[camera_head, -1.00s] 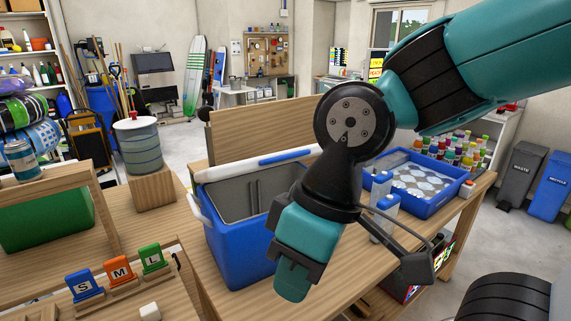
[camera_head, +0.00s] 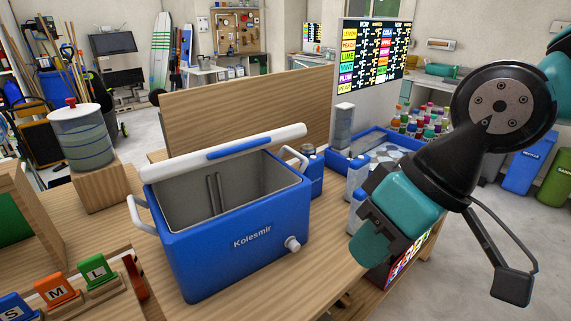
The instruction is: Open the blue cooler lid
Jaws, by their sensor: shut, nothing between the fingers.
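The blue cooler (camera_head: 235,235) stands on the wooden table, with white side handles and a white spigot at its lower right front. Its white lid with a blue strip (camera_head: 222,152) is swung up along the back edge. The grey inside of the cooler shows and looks empty. My gripper (camera_head: 368,248) is shut and empty, pointing down to the right of the cooler and apart from it. The lid's hinge is hidden.
Blue-capped bottles (camera_head: 356,180) and a blue tray of cups (camera_head: 380,150) stand right of the cooler. A wooden panel (camera_head: 245,110) rises behind. A water drum (camera_head: 82,138) on a block and S, M, L markers (camera_head: 57,290) are at left.

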